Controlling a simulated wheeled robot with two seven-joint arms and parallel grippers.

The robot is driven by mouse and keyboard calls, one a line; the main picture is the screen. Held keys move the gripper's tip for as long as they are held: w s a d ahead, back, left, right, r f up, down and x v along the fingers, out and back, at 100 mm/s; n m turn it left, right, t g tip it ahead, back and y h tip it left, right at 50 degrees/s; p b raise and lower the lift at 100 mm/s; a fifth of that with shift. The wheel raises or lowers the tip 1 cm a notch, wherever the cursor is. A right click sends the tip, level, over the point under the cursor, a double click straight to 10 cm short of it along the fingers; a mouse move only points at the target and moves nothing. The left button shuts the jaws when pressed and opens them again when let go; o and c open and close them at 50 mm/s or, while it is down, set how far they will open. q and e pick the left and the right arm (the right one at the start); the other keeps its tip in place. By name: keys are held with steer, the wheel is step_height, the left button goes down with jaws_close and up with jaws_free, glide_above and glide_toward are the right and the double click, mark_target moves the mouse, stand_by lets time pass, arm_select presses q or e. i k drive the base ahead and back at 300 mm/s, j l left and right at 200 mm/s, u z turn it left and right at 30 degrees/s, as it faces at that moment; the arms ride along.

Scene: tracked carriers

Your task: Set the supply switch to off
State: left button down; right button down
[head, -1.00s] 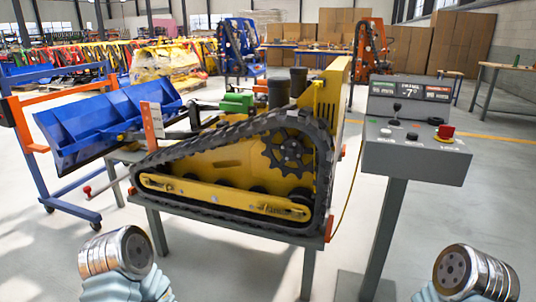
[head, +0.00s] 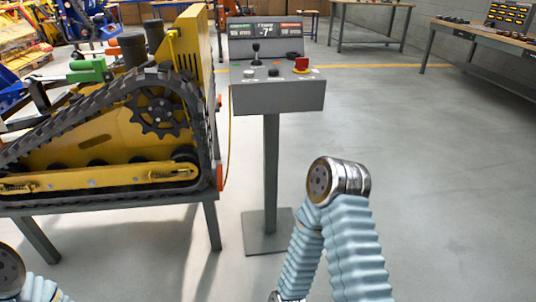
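A grey control console (head: 278,98) stands on a single post, right of the tracked machine, in the head view. Its top carries a black lever (head: 256,52), a red knob (head: 301,64) at the right, a small black knob (head: 273,72) and a pale button (head: 249,74). A display panel (head: 265,28) rises behind them. The labels are too small to read, so I cannot tell which control is the supply switch. My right arm shows only its bellows and a metal joint, in front of the console and apart from it. Neither gripper shows.
The yellow tracked machine (head: 95,140) sits on a grey table (head: 120,203) left of the console. A thin yellow cable (head: 229,140) hangs between them. The console's base plate (head: 268,232) lies on the floor. Floor to the right is clear, with workbenches (head: 450,40) behind.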

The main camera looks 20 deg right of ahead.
mark_target(300, 64)
steer(key=i+l, duration=0.1)
steer(key=l, duration=0.55)
steer(key=i+l+u, duration=0.1)
steer(key=l, duration=0.6)
